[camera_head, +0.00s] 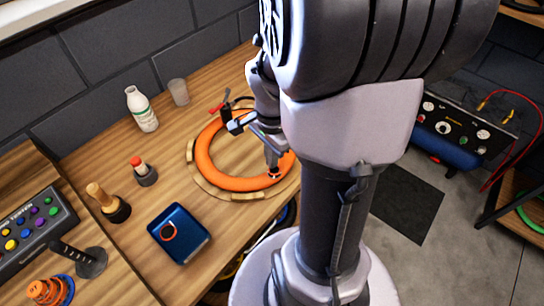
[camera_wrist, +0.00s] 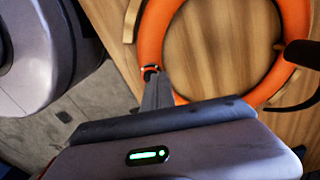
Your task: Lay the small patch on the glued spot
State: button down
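The orange inner tube (camera_head: 205,163) lies in a ring on the wooden bench. My gripper (camera_head: 272,168) is over the near right part of the tube, pointing down, its fingers close together. A small dark patch with an orange edge (camera_wrist: 150,72) is at the fingertips, right against the tube in the wrist view (camera_wrist: 152,42). I cannot tell whether it touches the tube. The glued spot is not distinct; the fingertips and patch may cover it. A blue case (camera_head: 185,240) with an orange ring-shaped piece (camera_head: 168,232) on it lies at the front of the bench.
A pale wooden ring (camera_head: 205,188) surrounds the tube, and a dark clamp-like piece with a red handle (camera_head: 218,108) stands at its back. A white bottle (camera_head: 142,110), a clear cup (camera_head: 179,92), a red-capped pot (camera_head: 143,171) and a wooden-handled tool (camera_head: 107,202) stand left.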

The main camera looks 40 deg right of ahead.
jog(key=shift+f+b, duration=0.3)
jog(key=shift+f, duration=0.05)
jog(key=c, duration=1.6)
grip_release()
jog(key=shift+c, duration=0.2)
notch_tip(320, 180, up, 18)
jog(key=p, duration=0.8)
jog(key=s+a+r+n+t+y, duration=0.1)
jog(key=a+r+n+t, duration=0.1)
jog(key=a+n, duration=0.5)
jog(key=s+a+r+n+t+y+b, duration=0.1)
jog(key=s+a+r+n+t, duration=0.1)
jog(key=a+n, duration=0.6)
jog(key=a+t, duration=0.1)
jog(key=a, duration=0.5)
jog(key=shift+a+r+t+b, duration=0.2)
jog(key=shift+t+b, duration=0.1)
jog(key=shift+t, duration=0.1)
